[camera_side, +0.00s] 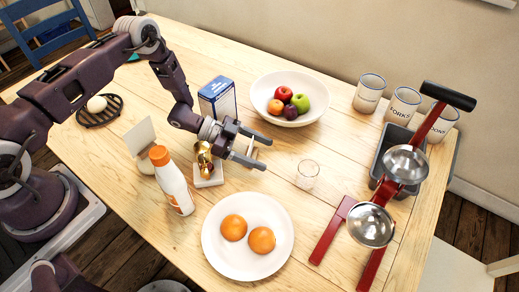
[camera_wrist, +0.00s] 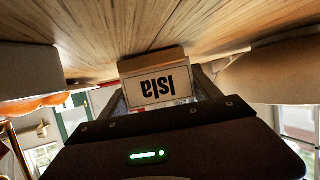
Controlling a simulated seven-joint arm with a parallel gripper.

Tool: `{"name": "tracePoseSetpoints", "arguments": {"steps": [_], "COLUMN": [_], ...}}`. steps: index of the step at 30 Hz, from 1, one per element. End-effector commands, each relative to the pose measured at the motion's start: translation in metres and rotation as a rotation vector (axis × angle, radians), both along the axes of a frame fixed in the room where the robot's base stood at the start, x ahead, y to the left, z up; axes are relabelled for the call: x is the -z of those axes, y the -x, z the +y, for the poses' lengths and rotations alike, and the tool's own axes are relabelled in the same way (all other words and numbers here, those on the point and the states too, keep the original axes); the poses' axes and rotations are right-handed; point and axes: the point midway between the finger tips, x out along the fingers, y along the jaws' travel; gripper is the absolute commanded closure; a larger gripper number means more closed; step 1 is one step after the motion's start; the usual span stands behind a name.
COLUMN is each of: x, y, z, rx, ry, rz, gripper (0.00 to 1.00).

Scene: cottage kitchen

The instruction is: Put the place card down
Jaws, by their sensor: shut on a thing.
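In the side view only a thin pale sliver of the card shows between the fingers. The gripper is over the middle of the wooden table (camera_side: 330,190), between the fruit bowl and the plate of oranges. I cannot tell whether the card touches the table.
A glass (camera_side: 307,174) stands right of my gripper. A fruit bowl (camera_side: 262,98) is behind, a plate with two oranges (camera_side: 215,250) in front. A brass item on a white base (camera_side: 208,178), a bottle (camera_side: 172,182) and a blue box (camera_side: 217,100) stand left. A red press (camera_side: 332,232) is at right.

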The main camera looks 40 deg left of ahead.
Motion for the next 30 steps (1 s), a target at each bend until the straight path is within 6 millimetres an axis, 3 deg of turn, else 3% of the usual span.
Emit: {"name": "tracePoseSetpoints", "arguments": {"steps": [3, 4, 8, 19, 30], "x": [0.003, 0.003, 0.003, -0.004, -0.074], "y": [0.0, 0.0, 0.0, 0.0, 0.0], "z": [0.0, 0.0, 0.0, 0.0, 0.0], "rx": [0.0, 0.0, 0.0, 0.0, -0.001], "ry": [0.0, 0.0, 0.0, 0.0, 0.0], "rz": [0.0, 0.0, 0.0, 0.0, -0.002], "gripper": [0.67, 0.26, 0.03, 0.03, 0.03]}}
